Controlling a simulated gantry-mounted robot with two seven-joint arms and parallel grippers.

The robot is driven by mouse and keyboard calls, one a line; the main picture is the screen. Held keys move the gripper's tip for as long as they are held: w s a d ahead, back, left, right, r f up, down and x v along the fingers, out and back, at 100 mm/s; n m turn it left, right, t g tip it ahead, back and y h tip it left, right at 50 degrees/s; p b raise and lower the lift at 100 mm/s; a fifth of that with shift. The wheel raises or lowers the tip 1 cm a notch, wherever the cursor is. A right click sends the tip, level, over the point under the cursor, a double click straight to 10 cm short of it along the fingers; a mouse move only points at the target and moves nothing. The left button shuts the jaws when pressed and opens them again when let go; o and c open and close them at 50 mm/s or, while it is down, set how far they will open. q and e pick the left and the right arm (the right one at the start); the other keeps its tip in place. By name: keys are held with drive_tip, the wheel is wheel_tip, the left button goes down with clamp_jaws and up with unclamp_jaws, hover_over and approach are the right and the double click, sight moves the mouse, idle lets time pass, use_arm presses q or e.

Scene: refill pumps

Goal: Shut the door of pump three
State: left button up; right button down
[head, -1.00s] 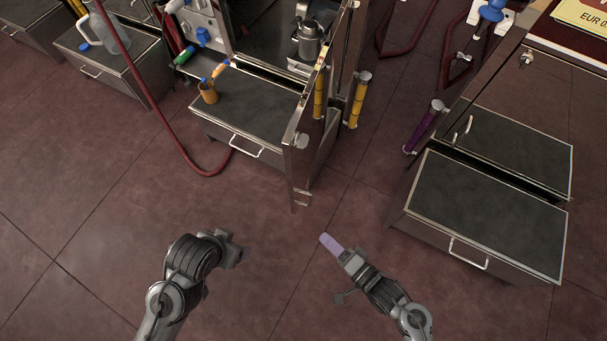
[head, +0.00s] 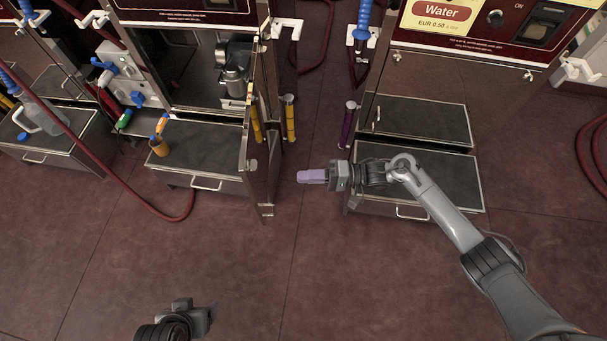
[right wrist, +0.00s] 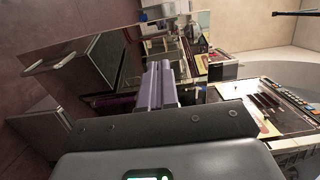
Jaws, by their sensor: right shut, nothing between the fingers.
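The pump with the open door stands left of centre in the head view; I see no number on it. Its metal door (head: 261,165) stands swung out towards me, nearly edge-on, and the compartment (head: 195,70) behind is exposed. My right gripper (head: 312,176), with pale purple fingers, is shut and empty, to the right of the door and apart from it in the picture. Its fingers (right wrist: 160,85) show in the right wrist view, pointing at a shiny metal panel (right wrist: 85,40), probably this door. My left gripper (head: 205,313) is low in the head view, its jaws unclear.
A metal kettle (head: 234,78) stands inside the open pump. A closed water pump (head: 450,75) stands to the right. A red hose (head: 130,185) loops at left. The front floor is clear.

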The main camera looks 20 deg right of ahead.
sight(252, 177)
drive_tip(key=b+x, duration=0.4)
drive_tip(key=x, duration=0.7)
drive_tip(key=shift+w+a+r, duration=0.1)
drive_tip(key=shift+w+a, duration=0.15)
drive_tip(key=shift+a, duration=0.15)
